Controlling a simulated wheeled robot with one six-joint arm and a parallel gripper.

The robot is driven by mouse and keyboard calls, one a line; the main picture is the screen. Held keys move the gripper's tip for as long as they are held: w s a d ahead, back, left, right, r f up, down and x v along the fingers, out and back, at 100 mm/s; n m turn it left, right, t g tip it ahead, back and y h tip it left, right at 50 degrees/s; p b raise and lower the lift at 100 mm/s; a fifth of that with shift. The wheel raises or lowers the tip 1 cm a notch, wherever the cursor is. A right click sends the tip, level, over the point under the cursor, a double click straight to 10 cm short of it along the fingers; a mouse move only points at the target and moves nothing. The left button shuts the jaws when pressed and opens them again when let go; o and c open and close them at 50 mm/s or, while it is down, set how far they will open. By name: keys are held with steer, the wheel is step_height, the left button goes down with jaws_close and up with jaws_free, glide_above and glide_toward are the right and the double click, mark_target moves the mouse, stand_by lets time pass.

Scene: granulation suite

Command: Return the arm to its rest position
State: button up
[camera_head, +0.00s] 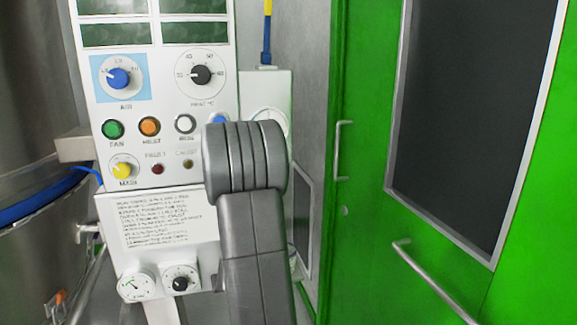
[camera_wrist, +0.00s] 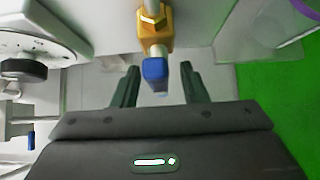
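My arm (camera_head: 247,180) stands raised in front of the white control panel (camera_head: 168,178) in the head view. It covers part of the panel's right side, and my gripper is not visible there. In the wrist view my gripper (camera_wrist: 158,72) is open, with its two dark fingers apart. A brass fitting (camera_wrist: 154,22) with a blue end (camera_wrist: 155,71) shows between the fingertips. Gaps show on both sides of the blue end, so the fingers do not appear closed on it. Its depth relative to the fingers is hard to tell.
The panel carries a blue knob (camera_head: 119,77), a black knob (camera_head: 200,75) and coloured buttons. A steel vessel (camera_head: 35,150) stands at left. Green doors (camera_head: 360,200) with bar handles are at right. A white dial (camera_wrist: 38,45) is at left in the wrist view.

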steer(key=p+v, duration=0.6)
steer(key=v, duration=0.8)
steer(key=b+x, duration=0.6)
steer(key=x, duration=0.7)
steer(key=shift+w+f, duration=0.2)
steer(key=shift+f, duration=0.2)
steer(key=shift+w+r, duration=0.15)
steer(key=shift+w, duration=0.05)
steer(key=shift+s+r+m+y+p, duration=0.1)
steer(key=shift+m+y+p, duration=0.3)
steer(key=shift+y+p, duration=0.3)
steer(key=shift+m+g+y+p, duration=0.4)
steer(key=shift+m+y+p, duration=0.3)
steer(key=shift+y+p, duration=0.45)
steer(key=shift+m+y, duration=0.3)
steer(key=shift+y, duration=0.45)
steer(key=shift+a, duration=0.1)
